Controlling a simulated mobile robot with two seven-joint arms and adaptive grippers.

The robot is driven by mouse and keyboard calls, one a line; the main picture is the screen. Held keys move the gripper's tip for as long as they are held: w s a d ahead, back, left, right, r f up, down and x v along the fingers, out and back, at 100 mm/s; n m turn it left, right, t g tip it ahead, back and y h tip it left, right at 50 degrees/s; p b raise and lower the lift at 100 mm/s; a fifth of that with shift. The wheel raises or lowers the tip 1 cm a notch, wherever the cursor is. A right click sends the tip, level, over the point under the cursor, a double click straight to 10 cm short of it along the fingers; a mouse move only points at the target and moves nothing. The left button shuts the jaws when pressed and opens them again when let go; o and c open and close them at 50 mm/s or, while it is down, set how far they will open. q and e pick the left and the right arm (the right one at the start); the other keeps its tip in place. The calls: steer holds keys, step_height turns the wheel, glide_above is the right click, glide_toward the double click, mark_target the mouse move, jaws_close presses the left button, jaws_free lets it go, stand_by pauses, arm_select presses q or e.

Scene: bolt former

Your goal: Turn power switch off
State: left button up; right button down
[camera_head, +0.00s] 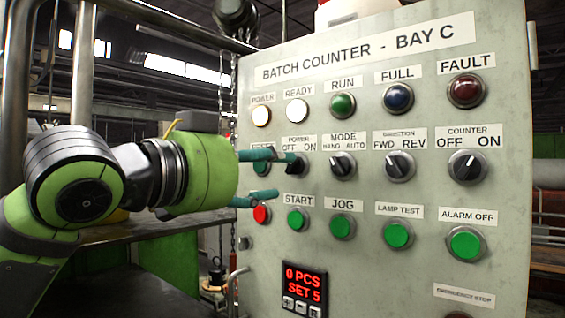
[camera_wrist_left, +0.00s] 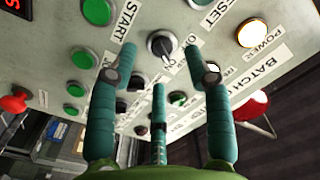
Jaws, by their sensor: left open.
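The power switch (camera_head: 296,164) is a black rotary knob under the POWER OFF/ON label on the grey panel. In the left wrist view the knob (camera_wrist_left: 162,45) lies ahead, between the tips of the two outer fingers. My left gripper (camera_head: 272,176) comes in from the left, its teal fingers spread and empty. The upper finger reaches the knob's left edge and covers part of it; I cannot tell if they touch. The fingers also show in the left wrist view (camera_wrist_left: 165,68). My right gripper is not in view.
The white POWER lamp (camera_head: 261,116) and READY lamp (camera_head: 293,112) look lit. A red button (camera_head: 262,214), the green START button (camera_head: 297,219) and the MODE knob (camera_head: 343,166) sit close around. The display (camera_head: 304,287) reads 0 PCS, SET 5.

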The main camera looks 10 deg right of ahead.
mark_target(289, 169)
arm_select(q)
steer(key=p+x, duration=0.1)
steer(key=x, duration=0.3)
steer(key=shift+d, duration=0.1)
jaws_close()
